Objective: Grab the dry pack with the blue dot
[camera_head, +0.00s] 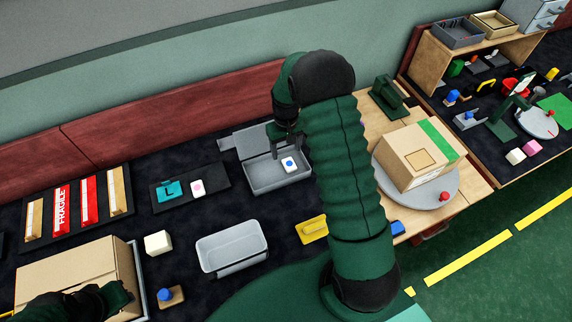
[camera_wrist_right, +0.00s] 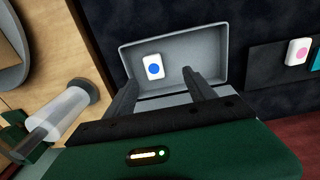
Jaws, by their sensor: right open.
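The dry pack with the blue dot (camera_head: 289,164) is a small white packet lying in a grey open-lidded box (camera_head: 262,186) in the head view. In the right wrist view the pack (camera_wrist_right: 154,68) lies in the box near one end, blue dot facing up. My right gripper (camera_head: 286,148) is above the box, beside the pack. In the wrist view its two fingers (camera_wrist_right: 162,88) are apart with nothing between them, and the pack is beyond the tips. My left arm's dark end (camera_head: 80,300) shows at the lower left over a cardboard box; its fingers cannot be made out.
A white pack with a pink dot (camera_head: 198,188) lies on a dark mat left of the box, beside a teal L piece (camera_head: 168,190). An empty grey tray (camera_head: 232,250) stands in front. A cardboard box (camera_head: 420,155) sits on a round turntable (camera_head: 392,183) to the right.

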